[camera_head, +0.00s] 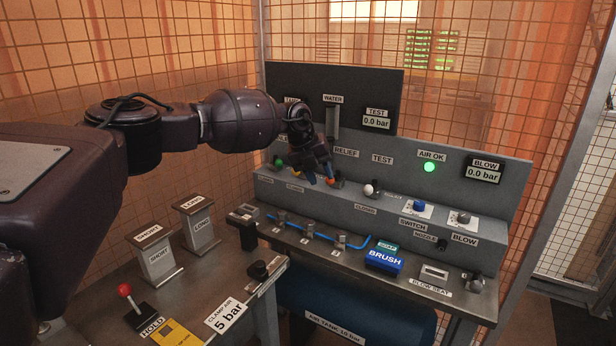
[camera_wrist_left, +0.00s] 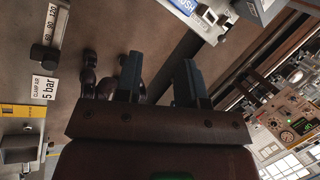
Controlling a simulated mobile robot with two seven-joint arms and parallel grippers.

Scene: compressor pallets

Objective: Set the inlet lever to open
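The grey panel (camera_head: 440,185) has a row of levers with coloured knobs. A green knob (camera_head: 279,162) is at the left, an orange-red knob (camera_head: 330,182) is by my fingers, and a white knob (camera_head: 368,189) is further right. I cannot read an inlet label; the labels at the left are small or partly covered by my arm. My left gripper (camera_head: 320,174) is in front of the panel, beside the orange-red knob; contact cannot be told. In the left wrist view its two fingers (camera_wrist_left: 160,82) are apart with nothing between them. My right gripper is not in view.
A blue brush block (camera_head: 384,258) and a blue hose (camera_head: 340,242) lie on the bench ledge. Two labelled blocks, SHORT (camera_head: 157,258) and LONG (camera_head: 199,226), stand at the left. A red-knobbed hold lever (camera_head: 126,291) stands at the front left. Mesh fencing encloses the back.

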